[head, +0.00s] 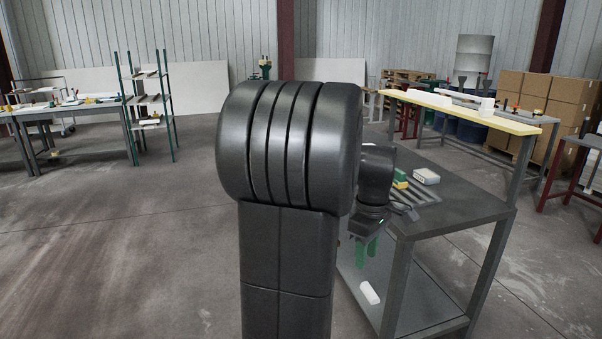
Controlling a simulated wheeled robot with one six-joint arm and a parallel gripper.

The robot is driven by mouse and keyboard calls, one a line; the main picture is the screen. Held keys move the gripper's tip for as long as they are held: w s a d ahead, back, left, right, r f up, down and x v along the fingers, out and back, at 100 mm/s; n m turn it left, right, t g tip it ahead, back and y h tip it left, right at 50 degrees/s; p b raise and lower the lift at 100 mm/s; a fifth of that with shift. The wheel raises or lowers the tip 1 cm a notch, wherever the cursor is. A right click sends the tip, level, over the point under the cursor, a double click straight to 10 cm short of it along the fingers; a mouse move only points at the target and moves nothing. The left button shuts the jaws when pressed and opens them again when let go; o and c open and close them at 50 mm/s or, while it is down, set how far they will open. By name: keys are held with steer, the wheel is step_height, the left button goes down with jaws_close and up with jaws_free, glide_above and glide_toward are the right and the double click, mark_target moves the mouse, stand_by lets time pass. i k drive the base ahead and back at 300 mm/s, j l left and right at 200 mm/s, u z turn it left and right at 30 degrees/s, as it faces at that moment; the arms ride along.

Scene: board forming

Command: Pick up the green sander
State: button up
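A small block, green with a yellow part (400,180), lies on the dark grey workbench (462,204) at the right, and is the only thing on this bench that looks like the green sander. My arm stands large in the middle of the head view and hides part of the bench's left side.
A white box (426,176) lies right of the green block, and several grey tools (404,208) lie in front of it. A white piece (370,293) is on the lower shelf. A yellow-topped table (470,113) stands behind. Open floor lies at the left.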

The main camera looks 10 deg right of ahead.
mark_target(399, 182)
steer(key=i+z, duration=0.1)
steer(key=i, duration=1.6)
steer(key=i+l+z, duration=0.25)
steer(key=i+z, duration=0.2)
steer(key=i, duration=0.15)
steer(key=i+z, duration=0.5)
steer(key=i+l, duration=0.05)
steer(key=i, duration=0.05)
